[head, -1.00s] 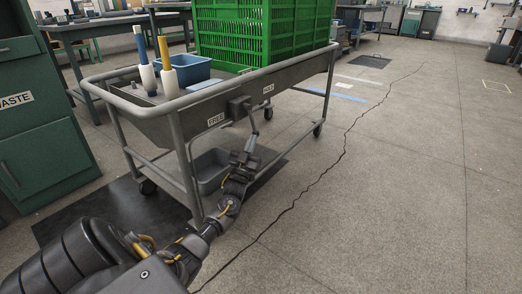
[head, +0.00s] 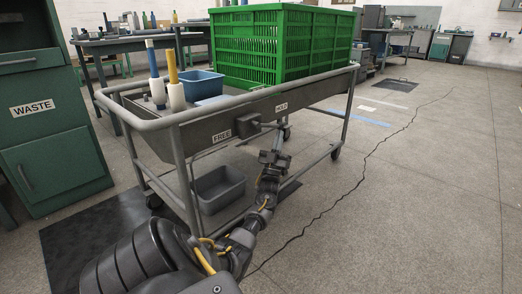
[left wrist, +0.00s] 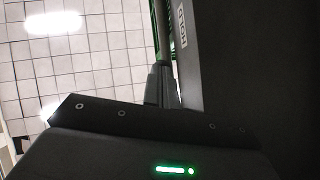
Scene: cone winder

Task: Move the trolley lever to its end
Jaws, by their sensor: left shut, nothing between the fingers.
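The trolley (head: 215,133) stands ahead of me. A dark lever mount (head: 248,125) is on its near side, between the FREE label (head: 222,137) and the HOLD label (head: 281,107). The lever (head: 268,125) reaches from the mount to the right, on the HOLD side, just above my gripper. My left gripper (head: 274,157) is shut, below the lever by the trolley's side. In the left wrist view the closed fingers (left wrist: 163,88) line up with a grey rod (left wrist: 162,35), with the HOLD label beside it. Whether they touch the lever is unclear. My right gripper is not in view.
The trolley carries a green crate (head: 280,45), a blue bin (head: 203,84) and two white-based spindles (head: 176,97). A grey tub (head: 218,189) sits on its lower level. A green WASTE cabinet (head: 55,120) stands left. Cracked floor (head: 420,190) at right is clear.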

